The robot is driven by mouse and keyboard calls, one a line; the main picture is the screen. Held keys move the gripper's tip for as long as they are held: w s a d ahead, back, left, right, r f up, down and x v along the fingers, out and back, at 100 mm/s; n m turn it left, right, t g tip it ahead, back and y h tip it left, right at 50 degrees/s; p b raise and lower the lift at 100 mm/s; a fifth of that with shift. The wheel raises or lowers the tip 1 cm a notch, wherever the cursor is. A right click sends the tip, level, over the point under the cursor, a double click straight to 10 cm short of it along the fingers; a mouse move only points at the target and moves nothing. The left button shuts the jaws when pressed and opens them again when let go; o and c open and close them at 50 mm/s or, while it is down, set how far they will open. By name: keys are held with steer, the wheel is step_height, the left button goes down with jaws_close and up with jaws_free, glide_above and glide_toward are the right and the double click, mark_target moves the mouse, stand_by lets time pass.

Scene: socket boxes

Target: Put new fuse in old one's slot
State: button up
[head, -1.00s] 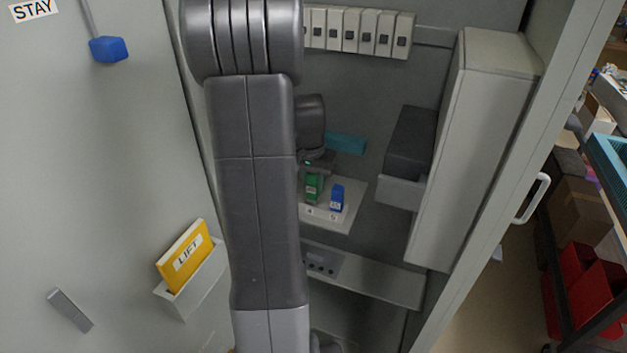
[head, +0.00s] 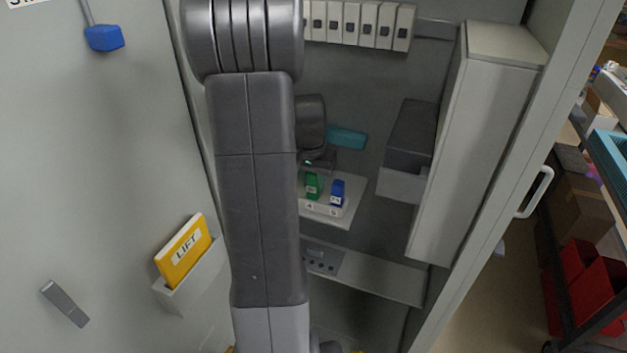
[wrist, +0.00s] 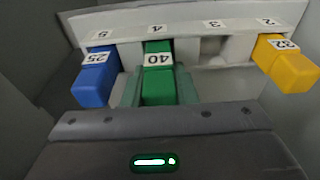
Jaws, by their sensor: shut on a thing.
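A green fuse marked 40 (wrist: 159,75) stands at slot 4 of the pale fuse holder (wrist: 188,27), and it also shows in the head view (head: 312,186). My gripper (wrist: 158,88) is shut on this green fuse, one finger on each side. A blue fuse marked 25 (wrist: 95,78) is at slot 5, left of it in the wrist view; it also shows in the head view (head: 337,193). A yellow fuse marked 32 (wrist: 287,66) is at slot 2. Slot 3 (wrist: 212,48) has no fuse. How deep the green fuse sits is hard to tell.
The holder is inside a grey cabinet. A row of white breakers (head: 358,25) is above, a teal block (head: 347,138) behind, and a dark open-topped box (head: 403,150) and tall casing (head: 475,140) at right. A yellow LIFT booklet (head: 184,250) is in a door pocket.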

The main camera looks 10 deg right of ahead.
steer(key=shift+f+b, duration=0.35)
steer(key=shift+f, duration=0.15)
steer(key=o, duration=1)
step_height(320, 180, up, 14)
steer(key=s+a, duration=0.1)
steer(key=shift+s, duration=0.4)
steer(key=shift+a+f, duration=0.1)
steer(key=shift+f, duration=0.05)
